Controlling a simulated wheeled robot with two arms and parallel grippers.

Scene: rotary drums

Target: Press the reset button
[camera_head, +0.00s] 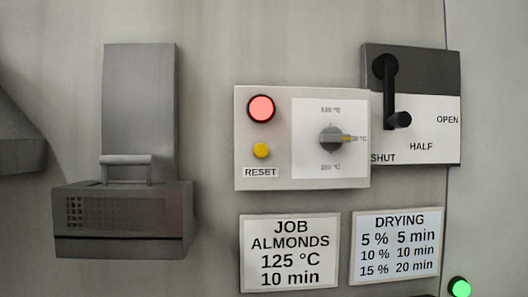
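The reset button (261,151) is a small round yellow button on a pale control panel. The label RESET (261,172) is just below it. A larger lit red lamp (261,108) is above it. The control panel (245,130) is fixed to the grey wall and also carries a dial on its right half. Neither of my grippers shows in the head view, so nothing of mine is seen at the button.
A black lever (387,90) is marked SHUT, HALF and OPEN. A grey box with a handle (125,220) juts out at left. Two signs (290,252) (396,246) hang below. A green light (460,287) is at bottom right.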

